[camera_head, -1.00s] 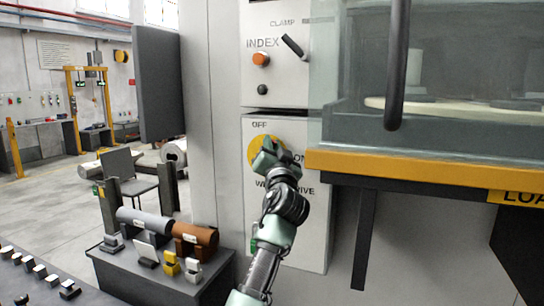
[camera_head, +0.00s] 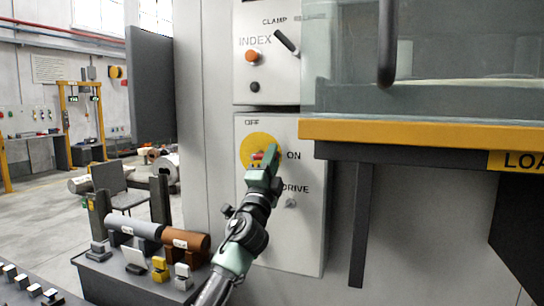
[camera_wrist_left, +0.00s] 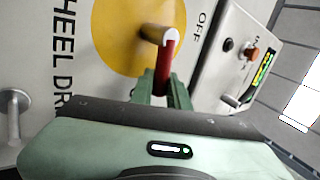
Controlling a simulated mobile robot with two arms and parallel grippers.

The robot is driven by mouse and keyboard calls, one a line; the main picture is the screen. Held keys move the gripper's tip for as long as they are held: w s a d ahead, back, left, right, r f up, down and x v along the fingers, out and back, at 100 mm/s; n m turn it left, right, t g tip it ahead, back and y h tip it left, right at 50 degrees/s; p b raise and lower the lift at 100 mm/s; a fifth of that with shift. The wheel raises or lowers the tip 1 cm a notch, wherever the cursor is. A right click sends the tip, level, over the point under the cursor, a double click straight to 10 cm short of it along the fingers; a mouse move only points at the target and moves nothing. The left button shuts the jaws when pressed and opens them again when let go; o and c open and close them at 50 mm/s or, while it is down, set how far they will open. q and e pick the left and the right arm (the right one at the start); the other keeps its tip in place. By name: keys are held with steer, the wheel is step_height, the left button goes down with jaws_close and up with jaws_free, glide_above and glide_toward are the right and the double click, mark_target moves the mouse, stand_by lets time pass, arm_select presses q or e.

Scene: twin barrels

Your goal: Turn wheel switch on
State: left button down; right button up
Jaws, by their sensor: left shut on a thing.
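The wheel drive switch is a yellow disc (camera_head: 250,142) with a red handle (camera_head: 257,156), on a light grey panel marked OFF above and ON to the right. My left gripper (camera_head: 262,170) reaches up from below and is shut on the red handle, hiding part of the disc and the label. In the left wrist view the gripper's fingers (camera_wrist_left: 162,88) sit on both sides of the red handle (camera_wrist_left: 168,55), which has a pale tip, in front of the yellow disc (camera_wrist_left: 125,30). My right gripper is not in view.
A small knob (camera_head: 291,202) sits below the DRIVE label. The upper panel holds an orange button (camera_head: 252,56) and a black clamp lever (camera_head: 287,42). A yellow-edged ledge (camera_head: 400,132) juts out on the right. A dark bench (camera_head: 125,277) with two rollers stands at lower left.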

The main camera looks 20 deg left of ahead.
arm_select(q)
steer(key=shift+a+m+h, duration=0.2)
steer(key=shift+m+h, duration=0.4)
steer(key=shift+m, duration=0.7)
steer(key=c, duration=1.8)
jaws_free()
steer(key=shift+o, duration=0.8)
steer(key=shift+w+f, duration=0.2)
steer(key=shift+f, duration=0.05)
steer(key=shift+s+f, duration=0.15)
steer(key=shift+s, duration=0.1)
steer(key=b+v, duration=0.1)
steer(key=v, duration=0.6)
steer(key=shift+a, duration=0.15)
steer(key=shift+s+f, duration=0.1)
